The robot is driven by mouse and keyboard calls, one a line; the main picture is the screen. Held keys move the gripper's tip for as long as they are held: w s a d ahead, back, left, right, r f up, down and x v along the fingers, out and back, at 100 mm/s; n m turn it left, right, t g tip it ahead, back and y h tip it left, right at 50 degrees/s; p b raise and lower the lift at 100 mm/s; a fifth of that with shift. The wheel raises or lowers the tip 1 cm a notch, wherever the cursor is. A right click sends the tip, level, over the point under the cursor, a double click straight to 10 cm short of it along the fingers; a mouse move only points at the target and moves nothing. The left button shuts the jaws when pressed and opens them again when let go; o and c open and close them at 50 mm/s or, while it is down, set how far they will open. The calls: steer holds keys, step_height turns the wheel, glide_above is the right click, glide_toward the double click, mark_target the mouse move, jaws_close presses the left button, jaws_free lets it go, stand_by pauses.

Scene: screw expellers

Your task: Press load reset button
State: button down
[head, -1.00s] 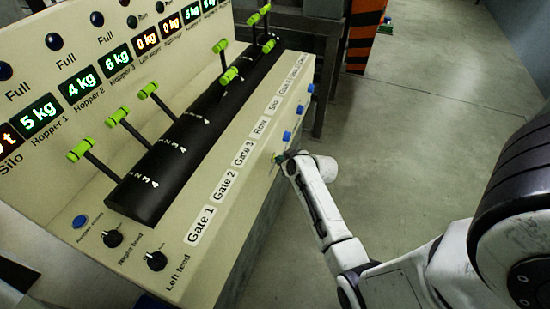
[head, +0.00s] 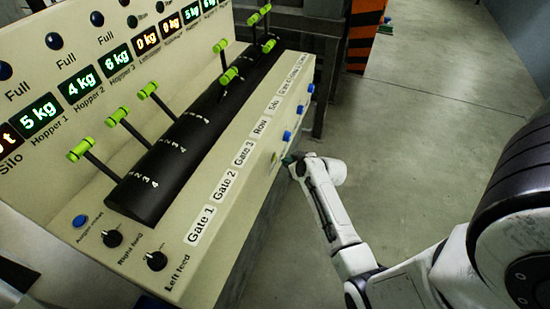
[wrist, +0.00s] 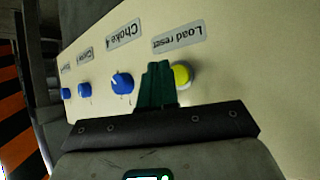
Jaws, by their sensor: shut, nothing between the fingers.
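The load reset button (wrist: 183,75) is a round yellow button under a "Load reset" label (wrist: 178,41), which reads upside down in the wrist view. It sits on the cream front face of the control panel. My gripper (wrist: 158,72) has its dark green fingers together, with nothing between them. In the wrist view the fingertips are just left of the button and overlap its left edge; whether they touch it I cannot tell. In the head view my gripper (head: 287,160) is close to the panel's front face, below the Row label.
Blue knobs, one under "Choke 4" (wrist: 121,83), sit left of the button in the wrist view. The head view shows the panel (head: 228,190) with green-handled levers (head: 116,116) and lit displays. An orange-black striped post (head: 362,38) stands behind.

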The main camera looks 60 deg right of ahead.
steer(key=s, duration=0.4)
steer(key=shift+s+d, duration=0.1)
steer(key=shift+d, duration=0.1)
stand_by(0.7)
